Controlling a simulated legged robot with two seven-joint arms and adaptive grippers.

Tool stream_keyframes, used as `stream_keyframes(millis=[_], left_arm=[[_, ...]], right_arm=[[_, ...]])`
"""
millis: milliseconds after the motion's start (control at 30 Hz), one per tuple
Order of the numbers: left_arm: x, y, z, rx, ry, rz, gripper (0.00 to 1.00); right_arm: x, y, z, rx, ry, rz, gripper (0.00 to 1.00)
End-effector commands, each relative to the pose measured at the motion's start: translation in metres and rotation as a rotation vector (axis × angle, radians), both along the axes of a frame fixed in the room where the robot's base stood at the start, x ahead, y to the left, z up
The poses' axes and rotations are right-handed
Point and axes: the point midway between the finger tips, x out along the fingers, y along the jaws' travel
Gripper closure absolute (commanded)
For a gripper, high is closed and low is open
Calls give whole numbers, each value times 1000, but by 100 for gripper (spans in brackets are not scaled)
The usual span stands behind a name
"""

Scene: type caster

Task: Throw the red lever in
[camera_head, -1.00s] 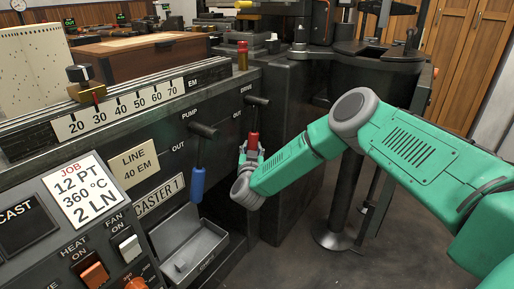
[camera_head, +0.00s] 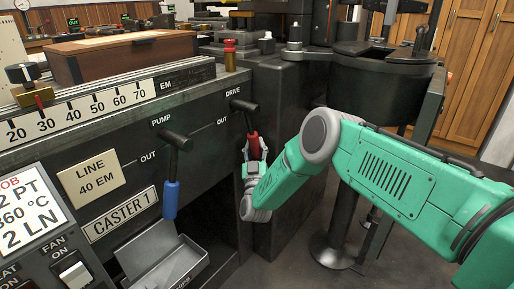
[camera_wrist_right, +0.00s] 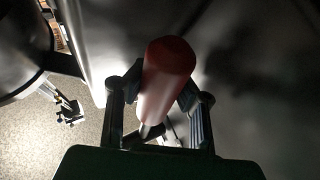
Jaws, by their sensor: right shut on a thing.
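The red lever (camera_head: 253,143) hangs from the DRIVE pivot on the dark machine front, its handle pointing down and slightly right. My right gripper (camera_head: 255,152) is at the red handle, with its fingers on either side of it. In the right wrist view the red handle (camera_wrist_right: 166,82) stands between the two fingers of my right gripper (camera_wrist_right: 160,108), which are shut on it. The lever's lower end is partly hidden by the gripper. My left gripper is in neither view.
A blue-handled lever (camera_head: 171,200) hangs from the PUMP pivot to the left. A grey open tray (camera_head: 165,262) juts out below it. A red-topped brass knob (camera_head: 230,56) stands on the machine's top edge. A dark round pot (camera_head: 385,75) stands behind my right arm.

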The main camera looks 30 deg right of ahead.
Motion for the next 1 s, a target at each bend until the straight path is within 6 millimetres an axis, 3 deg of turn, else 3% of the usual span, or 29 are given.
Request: stream_keyframes(millis=[533,567,600,1000], left_arm=[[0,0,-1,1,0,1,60],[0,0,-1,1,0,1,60],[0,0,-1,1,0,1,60],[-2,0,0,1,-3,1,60]], right_arm=[[-3,-2,-2,-25,-6,-9,100],[-3,-2,-2,-24,-5,-9,70],[-3,-2,-2,-24,-5,-9,65],[-7,3,-6,-22,-3,-5,65]])
